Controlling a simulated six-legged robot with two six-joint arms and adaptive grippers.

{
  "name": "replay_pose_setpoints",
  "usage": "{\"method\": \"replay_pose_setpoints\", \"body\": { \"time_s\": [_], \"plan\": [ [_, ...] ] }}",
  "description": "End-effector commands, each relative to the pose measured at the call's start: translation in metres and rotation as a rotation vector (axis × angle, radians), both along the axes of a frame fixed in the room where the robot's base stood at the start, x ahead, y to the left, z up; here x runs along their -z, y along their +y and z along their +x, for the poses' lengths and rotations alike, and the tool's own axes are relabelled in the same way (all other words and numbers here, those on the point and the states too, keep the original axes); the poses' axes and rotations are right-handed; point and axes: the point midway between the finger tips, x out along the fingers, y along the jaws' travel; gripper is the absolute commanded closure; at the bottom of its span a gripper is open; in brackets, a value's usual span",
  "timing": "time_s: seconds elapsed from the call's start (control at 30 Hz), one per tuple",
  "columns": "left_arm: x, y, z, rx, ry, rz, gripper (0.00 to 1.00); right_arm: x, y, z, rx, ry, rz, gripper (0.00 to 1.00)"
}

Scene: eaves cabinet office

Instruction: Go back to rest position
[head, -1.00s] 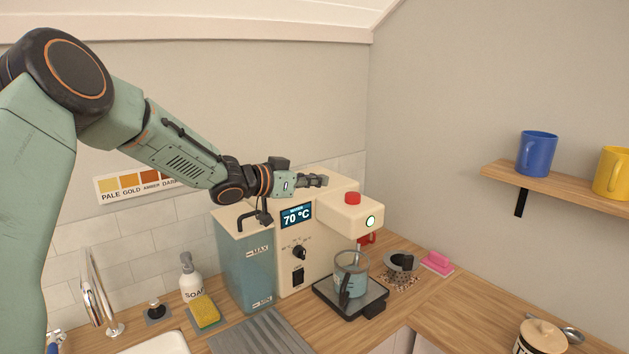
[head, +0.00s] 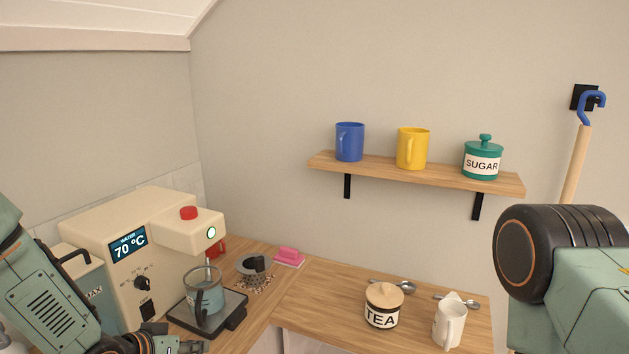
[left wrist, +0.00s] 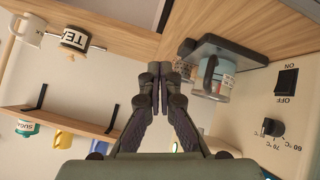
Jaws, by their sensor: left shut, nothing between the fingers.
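My left gripper (head: 195,346) is low at the bottom edge of the head view, in front of the hot-water machine (head: 160,250). Only part of it shows there. In the left wrist view its fingers (left wrist: 161,72) are closed together with nothing between them. The machine's display reads 70 °C and a green-lit button shows on its front. A glass jug (head: 205,298) stands on the black drip tray (head: 236,318), apart from the gripper. Part of my right arm shows at the right edge, but its gripper is out of frame.
The wooden counter (head: 300,300) carries a tea jar (head: 382,306), a white mug (head: 449,325), spoons and a pink sponge (head: 289,257). A wall shelf (head: 450,178) holds a blue mug (head: 349,142), a yellow mug (head: 413,148) and a sugar pot (head: 483,160).

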Motion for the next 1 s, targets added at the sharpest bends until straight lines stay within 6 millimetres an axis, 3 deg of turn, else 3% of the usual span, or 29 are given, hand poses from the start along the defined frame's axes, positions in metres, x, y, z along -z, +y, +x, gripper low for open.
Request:
{"method": "replay_pose_setpoints", "body": {
  "time_s": [0.03, 0.1, 0.3, 0.5, 0.7, 1.0],
  "plan": [
    [0.025, -0.010, -0.028, -0.007, 0.075, 0.009, 1.00, 0.000, 0.000, 0.000, 0.000, 0.000, 0.000, 0.60],
    [0.053, -0.018, -0.064, -0.029, 0.167, 0.025, 1.00, 0.000, 0.000, 0.000, 0.000, 0.000, 0.000, 0.60],
    [0.112, -0.027, -0.178, -0.084, 0.427, 0.113, 1.00, 0.000, 0.000, 0.000, 0.000, 0.000, 0.000, 0.60],
    [0.136, -0.020, -0.282, -0.118, 0.643, 0.231, 1.00, 0.000, 0.000, 0.000, 0.000, 0.000, 0.000, 0.60],
    [0.136, -0.006, -0.369, -0.135, 0.817, 0.356, 1.00, 0.000, 0.000, 0.000, 0.000, 0.000, 0.000, 0.60],
    [0.195, -0.006, -0.362, -0.139, 0.803, 0.349, 1.00, 0.058, 0.000, 0.000, 0.000, 0.000, 0.000, 0.60]
  ]
}}
